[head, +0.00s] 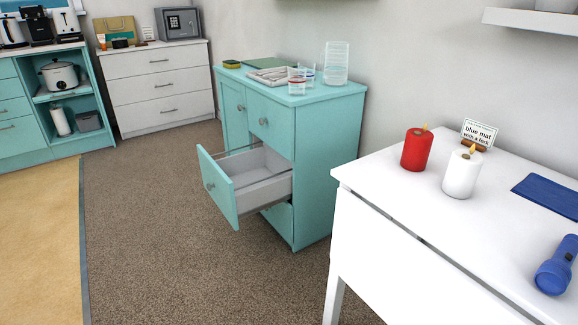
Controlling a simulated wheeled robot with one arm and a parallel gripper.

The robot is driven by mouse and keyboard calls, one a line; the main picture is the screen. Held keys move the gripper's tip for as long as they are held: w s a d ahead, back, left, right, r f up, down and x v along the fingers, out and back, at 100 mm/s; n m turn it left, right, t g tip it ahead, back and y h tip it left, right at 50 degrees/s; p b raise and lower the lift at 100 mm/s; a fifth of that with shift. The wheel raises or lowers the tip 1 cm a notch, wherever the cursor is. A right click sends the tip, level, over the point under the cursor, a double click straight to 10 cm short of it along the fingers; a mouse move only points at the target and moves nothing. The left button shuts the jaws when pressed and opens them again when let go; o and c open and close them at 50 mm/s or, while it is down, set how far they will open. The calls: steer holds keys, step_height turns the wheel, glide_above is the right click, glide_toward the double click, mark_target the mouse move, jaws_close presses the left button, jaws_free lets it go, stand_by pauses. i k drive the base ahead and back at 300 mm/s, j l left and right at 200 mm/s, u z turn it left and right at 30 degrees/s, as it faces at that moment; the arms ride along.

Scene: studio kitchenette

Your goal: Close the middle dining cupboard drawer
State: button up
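The dining cupboard (315,180) is a turquoise cabinet against the wall in the middle of the head view. Its middle drawer (217,187) is pulled far out, and its grey inside looks empty. The round knob (210,187) is on the drawer's turquoise front. The drawer above (270,125) is shut. The lower drawer front (281,217) is mostly hidden behind the open drawer and looks shut. A door (234,108) left of the top drawer is shut. My gripper is not in view.
A white table (400,205) with a red candle (416,150), a white candle (461,174) and a blue flashlight (556,265) stands at the front right. Glasses (336,64) stand on the cupboard. Brown carpet (150,230) before the open drawer is clear.

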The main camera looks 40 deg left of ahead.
mark_target(246, 175)
steer(key=i+u, duration=0.1)
steer(key=u, duration=0.3)
steer(key=i+u, duration=0.1)
steer(key=u, duration=0.3)
steer(key=l+u, duration=0.1)
steer(key=u, duration=0.25)
steer(key=i, duration=0.05)
